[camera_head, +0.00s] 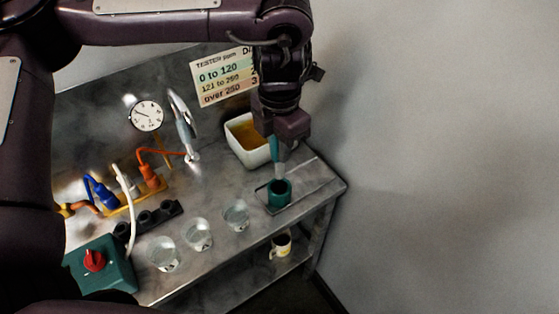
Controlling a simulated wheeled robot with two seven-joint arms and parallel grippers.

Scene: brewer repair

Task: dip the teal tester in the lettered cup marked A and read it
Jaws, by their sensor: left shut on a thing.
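My left gripper (279,143) points down at the right end of the steel counter, shut on the teal tester (275,149). The tester is upright, with its pale lower part at the mouth of a teal round holder (279,195). I cannot tell whether its tip is inside the holder or just above it. Three clear cups stand in a slanting row left of the holder: a near one (164,255), a middle one (198,236) and a far one (236,216). Their letters are too small to read surely. My right gripper is not in view.
A chart (222,76) reads "0 to 120", "121 to 250", "over 250". A white tub (247,150) of amber liquid, a dial gauge (146,116) and a tap (183,125) stand behind. A teal box with a red knob (95,260) is front left. A mug (281,246) sits on the lower shelf.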

